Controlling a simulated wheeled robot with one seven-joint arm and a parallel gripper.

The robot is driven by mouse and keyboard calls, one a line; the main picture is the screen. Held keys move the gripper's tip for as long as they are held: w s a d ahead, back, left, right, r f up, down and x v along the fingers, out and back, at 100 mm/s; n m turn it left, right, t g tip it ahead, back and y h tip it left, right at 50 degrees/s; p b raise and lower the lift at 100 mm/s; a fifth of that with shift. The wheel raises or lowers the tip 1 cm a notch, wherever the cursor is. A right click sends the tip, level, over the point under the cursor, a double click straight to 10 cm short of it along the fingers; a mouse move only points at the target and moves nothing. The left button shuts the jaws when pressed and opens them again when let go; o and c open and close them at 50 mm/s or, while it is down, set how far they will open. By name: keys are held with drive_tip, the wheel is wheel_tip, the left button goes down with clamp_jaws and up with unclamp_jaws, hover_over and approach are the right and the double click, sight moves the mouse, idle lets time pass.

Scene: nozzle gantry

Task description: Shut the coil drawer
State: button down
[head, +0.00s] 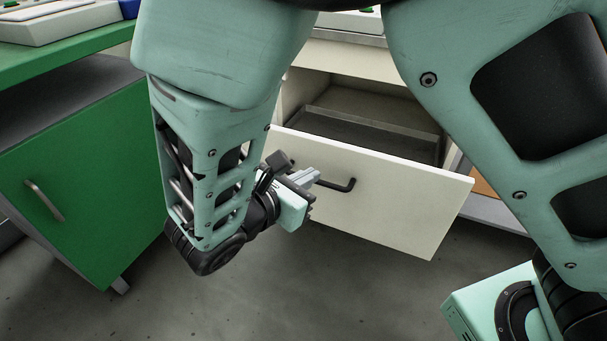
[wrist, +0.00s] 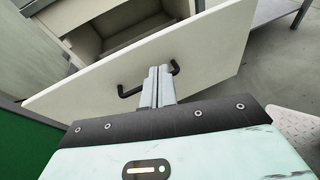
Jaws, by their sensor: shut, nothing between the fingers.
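The coil drawer (head: 400,205) is a cream drawer pulled out of its cabinet, with a black bar handle (head: 343,186) on its front. Its dark interior shows behind the front panel. In the wrist view the drawer front (wrist: 215,50) is tilted across the picture, and the handle (wrist: 128,92) shows on both sides of the fingers. My gripper (head: 314,176) is shut and empty, its fingers pointing at the drawer front by the handle. In the wrist view the fingertips (wrist: 160,72) overlap the handle's middle. I cannot tell whether they touch it.
A green cabinet (head: 85,170) with a metal handle stands at the left, under a green worktop (head: 95,40). Bare grey floor (head: 330,290) lies in front of the drawer. A grey shelf frame (wrist: 285,12) stands beyond the drawer at the upper right of the wrist view.

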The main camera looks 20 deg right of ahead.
drive_tip(key=w+a+f+n+t+b, duration=0.3)
drive_tip(key=a+f+n+t, duration=0.1)
drive_tip(key=a+t, duration=0.1)
drive_tip(key=b, duration=0.5)
approach(313, 141)
drive_tip(key=x, duration=0.5)
drive_tip(key=shift+w+f, duration=0.1)
drive_tip(key=shift+f, duration=0.1)
drive_tip(key=shift+x, duration=0.85)
drive_tip(key=shift+r, duration=0.1)
drive_tip(key=shift+w+d, duration=0.1)
drive_tip(key=shift+w+d, duration=0.15)
drive_tip(key=p+x, duration=0.6)
drive_tip(key=x, duration=2.9)
